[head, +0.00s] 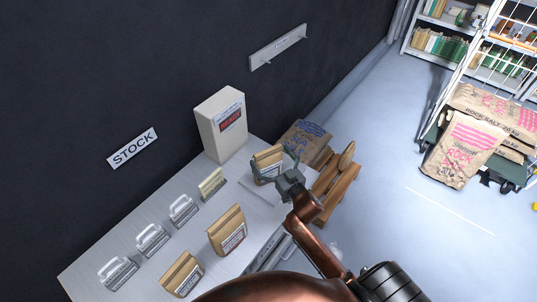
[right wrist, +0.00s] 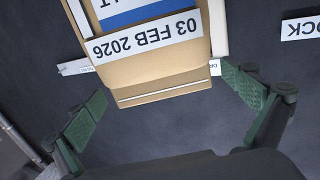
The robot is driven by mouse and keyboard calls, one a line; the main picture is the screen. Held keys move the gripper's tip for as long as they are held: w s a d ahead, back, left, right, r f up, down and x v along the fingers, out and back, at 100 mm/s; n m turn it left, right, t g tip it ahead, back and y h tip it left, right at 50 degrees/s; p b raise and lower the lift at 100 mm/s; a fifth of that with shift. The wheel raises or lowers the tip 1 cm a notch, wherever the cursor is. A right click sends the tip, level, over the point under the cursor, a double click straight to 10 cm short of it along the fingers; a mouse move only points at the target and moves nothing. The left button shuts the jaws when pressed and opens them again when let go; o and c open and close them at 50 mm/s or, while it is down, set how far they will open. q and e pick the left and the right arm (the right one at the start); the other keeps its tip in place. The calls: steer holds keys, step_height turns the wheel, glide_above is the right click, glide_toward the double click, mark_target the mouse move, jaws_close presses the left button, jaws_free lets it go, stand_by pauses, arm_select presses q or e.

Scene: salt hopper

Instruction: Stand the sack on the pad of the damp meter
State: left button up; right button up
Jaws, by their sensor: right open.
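The damp meter (head: 221,124) is a pale upright box with a red display, standing at the back of the table. A small tan paper sack (head: 266,161) stands upright in front and to the right of it, apparently on the flat pale pad (head: 255,191); the sack's base is partly hidden. My right gripper (head: 285,168) is open at this sack. In the right wrist view the sack (right wrist: 155,72), labelled 03 FEB 2026, appears upside down between the spread fingers (right wrist: 172,110), with gaps on both sides. My left gripper is not in view.
Two more tan sacks (head: 227,231) (head: 182,274) stand on the table (head: 85,273). Several metal-handled holders (head: 183,210) line its back, below a STOCK sign (head: 132,149). A wooden stand (head: 335,189) and a large sack (head: 303,140) are beyond the right end. Open floor lies to the right.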

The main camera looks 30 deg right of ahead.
steer(key=s, duration=1.1)
steer(key=shift+s, duration=0.1)
stand_by(0.7)
